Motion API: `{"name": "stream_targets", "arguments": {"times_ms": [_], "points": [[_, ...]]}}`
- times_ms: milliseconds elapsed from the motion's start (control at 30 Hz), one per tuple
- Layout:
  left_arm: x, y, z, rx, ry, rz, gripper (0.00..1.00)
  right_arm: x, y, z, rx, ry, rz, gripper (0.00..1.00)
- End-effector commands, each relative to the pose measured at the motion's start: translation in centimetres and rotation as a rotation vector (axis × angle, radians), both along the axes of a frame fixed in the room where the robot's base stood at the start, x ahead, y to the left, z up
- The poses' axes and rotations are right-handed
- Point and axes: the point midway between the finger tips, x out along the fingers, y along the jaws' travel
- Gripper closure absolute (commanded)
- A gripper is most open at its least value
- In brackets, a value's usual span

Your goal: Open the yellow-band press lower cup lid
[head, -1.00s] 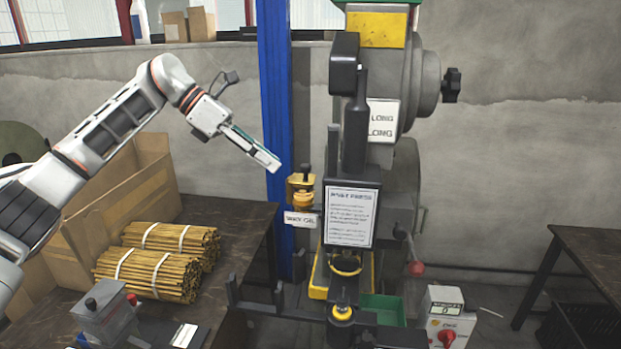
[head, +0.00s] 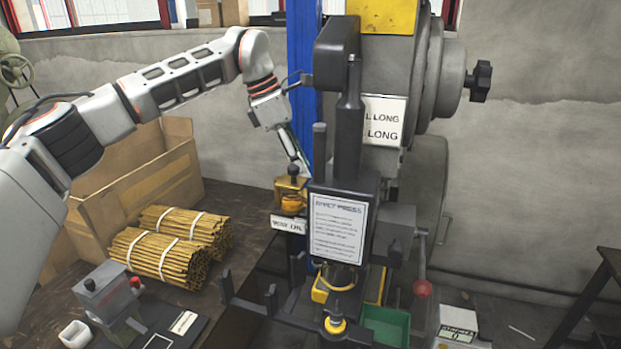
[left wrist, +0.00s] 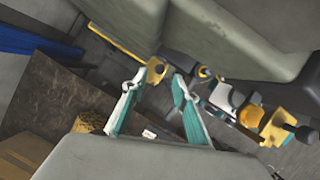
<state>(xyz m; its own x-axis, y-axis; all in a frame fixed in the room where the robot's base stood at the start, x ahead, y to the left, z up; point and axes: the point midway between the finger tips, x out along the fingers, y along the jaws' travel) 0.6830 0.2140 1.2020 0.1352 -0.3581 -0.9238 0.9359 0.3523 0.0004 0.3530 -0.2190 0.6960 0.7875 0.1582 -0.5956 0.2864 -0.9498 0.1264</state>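The press has a yellow band (head: 385,15) at its top. A yellow oil cup (head: 291,188) with a black knob and an amber bowl is mounted at its left side, above a white label. Further down, a yellow ring (head: 338,276) and a small yellow cup with a dark top (head: 335,324) sit at the press bed. I cannot tell which part is the lower lid. My left gripper (head: 303,162) is just above and behind the oil cup, empty. In the left wrist view its two teal-padded fingers (left wrist: 155,92) are apart. My right gripper is out of view.
A sign plate (head: 338,228) and dark press posts stand right beside my left gripper. A blue column (head: 303,60) rises behind it. Bundled sticks (head: 160,258), an open cardboard box (head: 150,180) and a small grey device (head: 105,290) are on the left table.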

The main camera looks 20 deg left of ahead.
Motion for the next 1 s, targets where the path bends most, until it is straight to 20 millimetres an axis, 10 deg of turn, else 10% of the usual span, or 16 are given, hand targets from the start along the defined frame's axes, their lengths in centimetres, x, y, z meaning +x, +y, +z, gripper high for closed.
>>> {"name": "stream_targets", "arguments": {"times_ms": [667, 800, 1000], "points": [[0.6, -1.7, -4.2, -0.001, 0.000, -0.001, 0.71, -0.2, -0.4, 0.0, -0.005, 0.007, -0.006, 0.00], [0.6, -1.7, -4.2, -0.001, 0.000, -0.001, 1.00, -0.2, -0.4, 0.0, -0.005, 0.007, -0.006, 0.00], [0.6, -1.7, -4.2, -0.001, 0.000, 0.001, 1.00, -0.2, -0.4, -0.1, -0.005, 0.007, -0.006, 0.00]]}}
